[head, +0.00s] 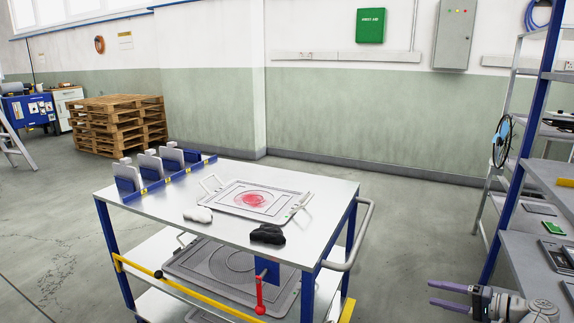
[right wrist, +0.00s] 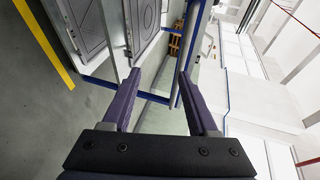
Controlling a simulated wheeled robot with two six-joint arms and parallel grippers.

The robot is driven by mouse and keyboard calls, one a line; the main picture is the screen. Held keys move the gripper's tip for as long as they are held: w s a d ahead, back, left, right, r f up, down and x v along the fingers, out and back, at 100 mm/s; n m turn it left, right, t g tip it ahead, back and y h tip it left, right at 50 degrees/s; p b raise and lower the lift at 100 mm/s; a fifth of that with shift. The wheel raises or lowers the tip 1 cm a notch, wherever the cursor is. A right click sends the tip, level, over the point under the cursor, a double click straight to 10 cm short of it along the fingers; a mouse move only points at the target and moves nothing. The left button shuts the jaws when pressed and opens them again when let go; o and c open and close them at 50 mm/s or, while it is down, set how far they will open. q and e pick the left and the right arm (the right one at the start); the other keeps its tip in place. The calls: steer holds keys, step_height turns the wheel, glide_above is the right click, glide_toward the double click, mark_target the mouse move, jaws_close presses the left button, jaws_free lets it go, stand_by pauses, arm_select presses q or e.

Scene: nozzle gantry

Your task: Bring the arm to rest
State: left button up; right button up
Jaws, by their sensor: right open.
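My right gripper (head: 449,295) is in the lower right of the head view, to the right of the cart and apart from it. Its purple fingers are spread with nothing between them. The right wrist view shows the same open fingers (right wrist: 158,95), with the cart's blue frame and trays beyond them. My left gripper is not in view.
A metal cart (head: 322,190) holds a tray (head: 290,203) with a red mark, a white item (head: 198,215), a black item (head: 267,235) and a rack (head: 170,178). Shelving (head: 540,262) stands close on the right. Pallets (head: 118,122) are far left. Floor between cart and shelving is clear.

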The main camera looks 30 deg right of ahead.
steer(key=w+a+f+n+g+y, duration=0.1)
steer(key=w+a+f+n+g, duration=0.15)
steer(key=w+a, duration=0.45)
steer(key=w+a+f+n+g, duration=0.2)
steer(key=w+a+f+g, duration=0.2)
steer(key=a, duration=0.7)
steer(key=w+a+f+n+g+y, duration=0.1)
steer(key=w+a+f+n+g, duration=0.25)
steer(key=a, duration=0.65)
steer(key=s+a+f+n+g+h, duration=0.2)
steer(key=s+a+f+n+h, duration=0.15)
steer(key=a, duration=1.15)
steer(key=s+a+f+n+g+h, duration=0.25)
steer(key=a+n+h, duration=0.25)
steer(key=a, duration=0.9)
step_height(320, 180, up, 29)
steer(key=p, duration=2.9)
steer(key=shift+w+a+r, duration=0.15)
steer(key=shift+w+a, duration=0.25)
steer(key=shift+n, duration=0.25)
